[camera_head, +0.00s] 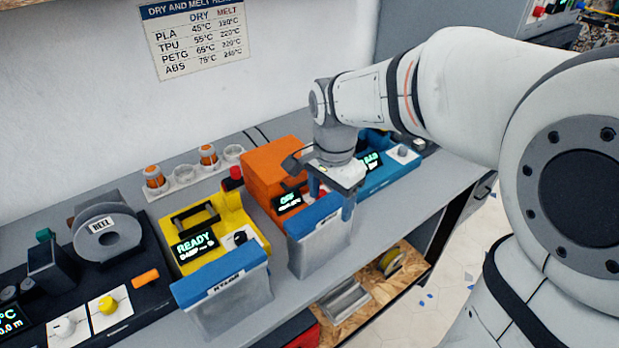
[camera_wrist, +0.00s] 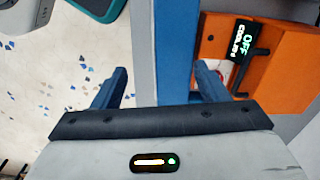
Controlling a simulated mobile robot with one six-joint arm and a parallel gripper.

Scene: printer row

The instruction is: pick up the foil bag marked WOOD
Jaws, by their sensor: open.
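A silvery foil bag with a blue top strip (camera_head: 320,246) stands in front of the orange machine; no marking on it can be read. My gripper (camera_head: 332,197) is over this bag's top strip, fingers pointing down, open. In the wrist view, the blue strip (camera_wrist: 176,40) runs between the two blue fingers of my gripper (camera_wrist: 160,76), closer to the right finger. I cannot tell whether the fingers touch it. A second foil bag with a blue top (camera_head: 222,290) stands to the left, in front of the yellow machine; its label seems to read NYLON.
An orange machine (camera_head: 272,172) showing OFF stands behind the bag, also in the wrist view (camera_wrist: 285,60). Beside it are a yellow machine (camera_head: 192,222) showing READY and a blue one (camera_head: 385,177). A lower shelf (camera_head: 410,268) holds a spool.

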